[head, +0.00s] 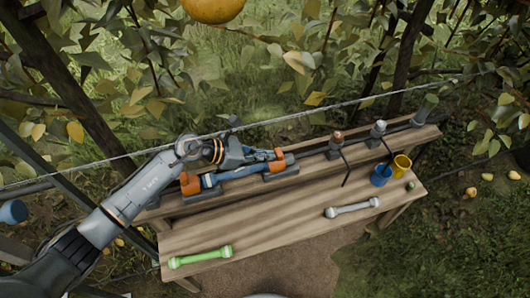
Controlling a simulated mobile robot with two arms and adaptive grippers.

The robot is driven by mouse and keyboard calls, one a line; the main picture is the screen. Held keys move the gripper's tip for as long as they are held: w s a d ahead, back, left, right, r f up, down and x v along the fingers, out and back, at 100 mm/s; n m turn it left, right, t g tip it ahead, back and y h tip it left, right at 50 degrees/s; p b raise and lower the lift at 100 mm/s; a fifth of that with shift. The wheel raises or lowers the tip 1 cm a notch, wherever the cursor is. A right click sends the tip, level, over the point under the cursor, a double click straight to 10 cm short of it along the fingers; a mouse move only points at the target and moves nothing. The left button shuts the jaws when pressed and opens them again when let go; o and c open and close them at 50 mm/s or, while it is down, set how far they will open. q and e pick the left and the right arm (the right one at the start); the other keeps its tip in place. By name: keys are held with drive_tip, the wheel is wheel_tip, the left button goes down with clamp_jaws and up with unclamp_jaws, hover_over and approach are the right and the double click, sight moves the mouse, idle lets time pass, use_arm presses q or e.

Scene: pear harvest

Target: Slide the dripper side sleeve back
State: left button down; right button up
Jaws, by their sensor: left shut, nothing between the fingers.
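My left gripper (262,156) reaches in from the left over the raised back shelf of the bench. It is shut and empty, close beside an orange collar (275,165) at the right part of a blue-and-grey fitting (237,173). I cannot tell whether the fingertips touch it. A second orange collar (190,185) sits at the fitting's left end, partly below my wrist. I cannot tell which collar is the dripper side sleeve. Two drippers, one brown-topped (337,137) and one grey (378,129), stand to the right on the shelf. My right gripper is out of view.
The wooden bench (290,222) holds a green-ended bar (201,257) and a grey bar (352,207). A wire (300,114) runs behind. A pear (212,8) hangs above. The bench middle is clear.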

sight(279, 152)
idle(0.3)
use_arm(q)
drive_tip(key=d, duration=0.2)
drive_tip(key=w+d+b, duration=0.1)
drive_tip(key=d, duration=0.1)
drive_tip(key=shift+w, duration=0.2)
drive_tip(key=shift+s+r, duration=0.1)
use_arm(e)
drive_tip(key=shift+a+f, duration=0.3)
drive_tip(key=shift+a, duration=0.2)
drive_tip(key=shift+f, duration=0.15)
